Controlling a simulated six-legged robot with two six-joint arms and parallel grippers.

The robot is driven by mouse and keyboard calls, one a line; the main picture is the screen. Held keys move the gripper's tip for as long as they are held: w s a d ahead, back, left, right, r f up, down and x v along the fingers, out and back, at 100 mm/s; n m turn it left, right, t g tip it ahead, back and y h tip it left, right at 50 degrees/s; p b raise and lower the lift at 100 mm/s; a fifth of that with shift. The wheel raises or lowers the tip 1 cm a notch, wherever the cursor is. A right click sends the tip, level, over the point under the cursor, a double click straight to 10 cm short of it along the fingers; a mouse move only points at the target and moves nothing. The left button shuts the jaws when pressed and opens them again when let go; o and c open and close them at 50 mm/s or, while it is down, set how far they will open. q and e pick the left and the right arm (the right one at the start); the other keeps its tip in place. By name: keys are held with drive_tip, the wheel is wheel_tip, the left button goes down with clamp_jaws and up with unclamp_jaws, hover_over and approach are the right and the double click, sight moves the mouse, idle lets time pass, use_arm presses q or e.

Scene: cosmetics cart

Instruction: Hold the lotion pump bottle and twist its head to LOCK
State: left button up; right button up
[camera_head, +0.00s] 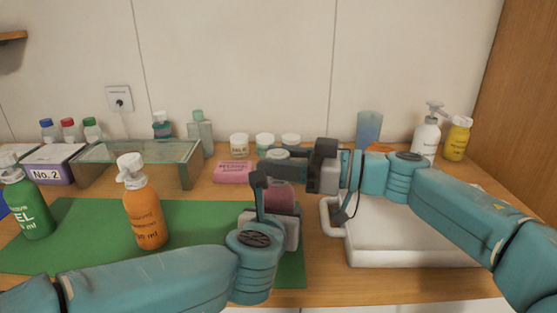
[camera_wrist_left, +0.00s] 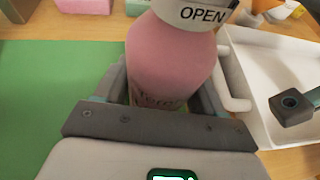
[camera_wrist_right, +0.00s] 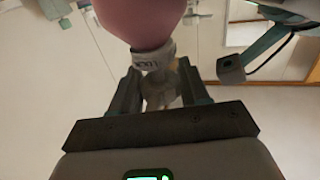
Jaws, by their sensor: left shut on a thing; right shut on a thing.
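The pink lotion pump bottle (camera_head: 280,198) stands near the right end of the green mat, mostly hidden by my grippers. In the left wrist view its pink body (camera_wrist_left: 170,55) sits between my left fingers. A white collar (camera_wrist_left: 200,14) above it reads OPEN. My left gripper (camera_head: 277,212) is shut on the body from the front. My right gripper (camera_head: 290,170) is shut on the pump head from the right. In the right wrist view the head (camera_wrist_right: 160,88) is between the fingers; lettering on the collar (camera_wrist_right: 153,60) is hard to read.
A white tray (camera_head: 400,256) lies close on the right. An orange pump bottle (camera_head: 146,215) and a green one (camera_head: 28,208) stand left on the green mat (camera_head: 85,225). A pink box (camera_head: 232,172) and jars (camera_head: 239,146) are behind. A glass shelf (camera_head: 140,152) stands back left.

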drive_tip(key=shift+n+g, duration=0.3)
drive_tip(key=o, duration=0.7)
drive_tip(key=v, duration=1.2)
drive_tip(key=shift+d+f, duration=0.1)
use_arm(q)
drive_tip(key=o, duration=1.3)
drive_tip(key=shift+o, duration=0.2)
